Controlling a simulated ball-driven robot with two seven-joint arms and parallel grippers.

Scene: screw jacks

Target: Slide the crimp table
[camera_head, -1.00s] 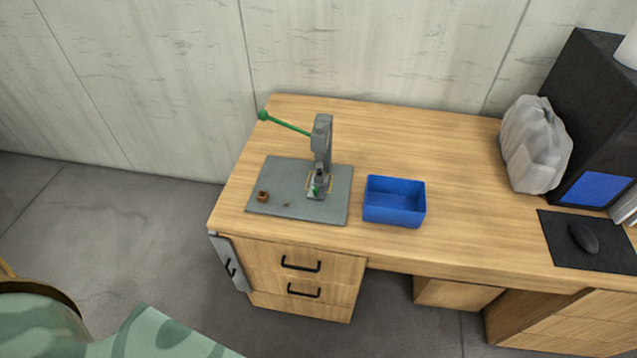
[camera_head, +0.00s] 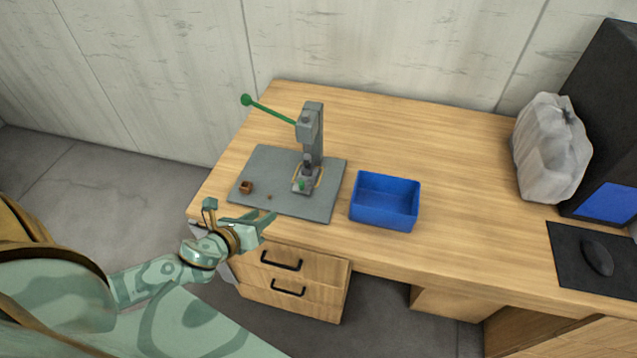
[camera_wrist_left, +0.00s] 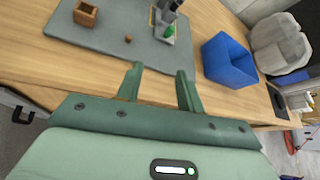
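A grey press with a long green lever (camera_head: 272,110) stands on a grey mat (camera_head: 245,203) on the desk. My left gripper (camera_head: 240,222) is near the desk's front edge, short of the mat and apart from the press. In the left wrist view its two fingers (camera_wrist_left: 160,86) stand apart with nothing between them. My right gripper is not in view.
A small brown box (camera_head: 246,187) and a tiny brown piece (camera_head: 269,197) lie on the mat. A blue bin (camera_head: 384,212) stands right of the mat. A wrapped pale bag (camera_head: 552,148) and a black mouse pad (camera_head: 580,280) are far right. The middle back of the desk is clear.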

